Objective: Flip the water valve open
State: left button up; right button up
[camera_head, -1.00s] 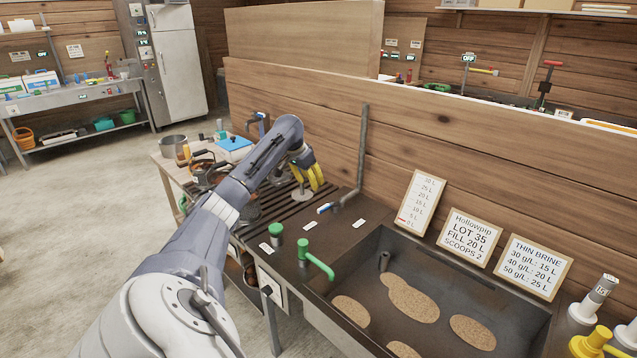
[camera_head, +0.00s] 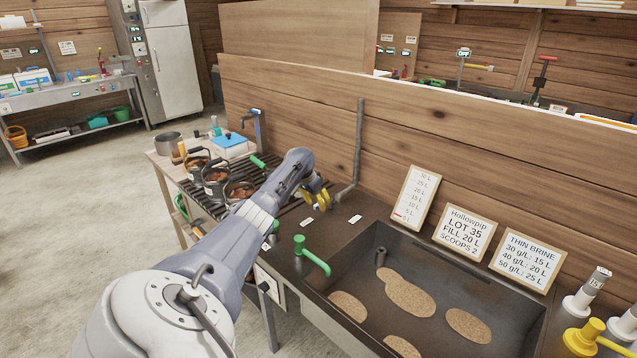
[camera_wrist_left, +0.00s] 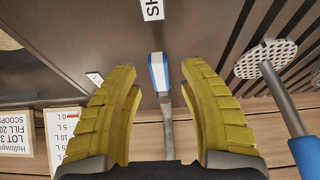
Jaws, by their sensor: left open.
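The water valve is a blue-and-white lever (camera_wrist_left: 158,72) on a grey pipe (camera_head: 358,150) that runs down the wooden partition. In the left wrist view the lever lies between my left gripper's (camera_wrist_left: 155,85) yellow fingers, nearer the right one, with a visible gap on the left. My left gripper is open and also shows in the head view (camera_head: 320,198), at the foot of the pipe, where it mostly hides the lever. A white label (camera_wrist_left: 152,10) lies past the lever's tip, only partly readable. My right gripper is not in view.
A dark sink (camera_head: 372,245) with brown patches lies to the right, with a green-handled tap (camera_head: 313,260) at its near left edge. Sign boards (camera_head: 415,198) lean behind it. A perforated disc on a rod (camera_wrist_left: 265,58) stands right of the fingers. Pots (camera_head: 213,180) stand farther left.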

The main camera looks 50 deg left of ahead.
pick_arm(q)
jog(key=shift+w+f, duration=0.2)
jog(key=shift+f, duration=0.3)
jog(key=shift+c, duration=0.5)
grip_shut()
